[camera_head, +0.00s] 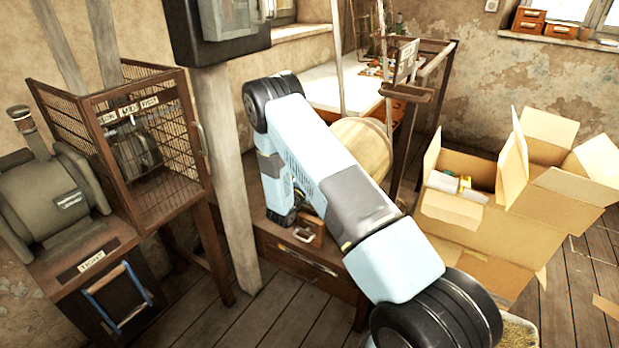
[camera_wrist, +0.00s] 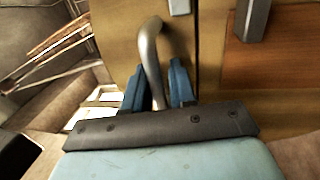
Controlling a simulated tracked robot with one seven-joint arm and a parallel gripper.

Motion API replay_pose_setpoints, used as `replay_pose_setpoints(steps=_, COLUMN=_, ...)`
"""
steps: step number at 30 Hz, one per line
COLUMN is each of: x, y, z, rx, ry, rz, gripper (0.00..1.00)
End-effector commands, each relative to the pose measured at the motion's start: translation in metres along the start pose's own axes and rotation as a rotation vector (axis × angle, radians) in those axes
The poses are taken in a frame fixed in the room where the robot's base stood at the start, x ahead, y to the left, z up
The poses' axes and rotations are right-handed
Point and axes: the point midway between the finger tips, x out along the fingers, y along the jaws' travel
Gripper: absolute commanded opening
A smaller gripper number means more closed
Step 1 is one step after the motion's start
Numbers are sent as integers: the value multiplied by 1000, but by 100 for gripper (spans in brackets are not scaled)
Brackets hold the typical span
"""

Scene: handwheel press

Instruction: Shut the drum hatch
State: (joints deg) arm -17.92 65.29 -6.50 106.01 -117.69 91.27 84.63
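A pale wooden drum (camera_head: 365,148) stands behind my arm in the head view, partly covered by it. I cannot make out its hatch there. In the wrist view a bent grey metal handle (camera_wrist: 150,48) stands out from a light wooden panel (camera_wrist: 118,30); I cannot tell for certain that this panel is the hatch. My gripper is hidden behind my arm in the head view.
A wire-mesh cage (camera_head: 150,150) and a grey machine (camera_head: 55,200) stand at the left. A wooden post (camera_head: 228,170) rises beside my arm. Open cardboard boxes (camera_head: 480,225) fill the right. A reddish-brown wooden panel (camera_wrist: 275,50) is right of the handle.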

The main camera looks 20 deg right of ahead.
Motion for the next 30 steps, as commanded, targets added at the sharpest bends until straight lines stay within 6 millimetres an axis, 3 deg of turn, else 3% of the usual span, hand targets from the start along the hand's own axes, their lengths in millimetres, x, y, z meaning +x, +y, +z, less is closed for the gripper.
replay_pose_setpoints(steps=10, x=-20, y=-1, z=-4, rx=-3, ry=9, rz=-3, gripper=35)
replay_pose_setpoints(steps=24, x=-108, y=-1, z=-2, rx=-3, ry=6, rz=0, gripper=35)
replay_pose_setpoints(steps=30, x=-132, y=-1, z=-1, rx=-2, ry=3, rz=1, gripper=35)
